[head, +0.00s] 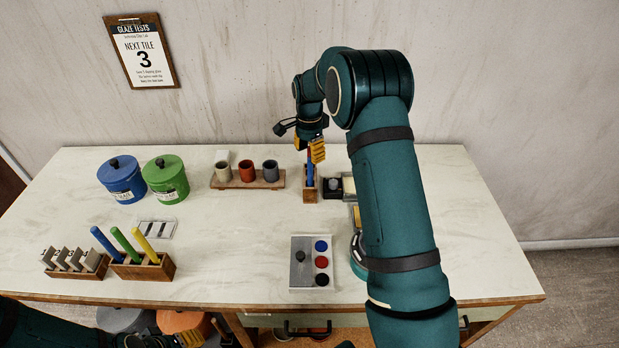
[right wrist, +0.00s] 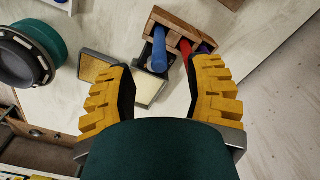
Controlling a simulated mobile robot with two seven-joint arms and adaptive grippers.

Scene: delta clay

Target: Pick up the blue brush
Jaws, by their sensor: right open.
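A blue brush handle (head: 310,174) stands in a small wooden holder (head: 310,196) at the back of the table; its lower end is hidden. In the right wrist view the blue handle (right wrist: 159,50) stands beside a red one (right wrist: 185,49) in the wooden holder (right wrist: 178,28). My right gripper (head: 308,149) is open and empty above the holder, its fingers apart and not around the handle. Another blue handle (head: 104,243) leans in a wooden box at the left. My left gripper (head: 190,338) is at the bottom edge, mostly cut off.
Green (head: 126,243) and yellow (head: 145,244) handles share the left box (head: 140,270). A rack of three cups (head: 248,182) stands left of the holder. Dark and pale blocks (head: 333,187) stand close to its right. Blue (head: 122,182) and green (head: 166,182) lidded pots stand at left.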

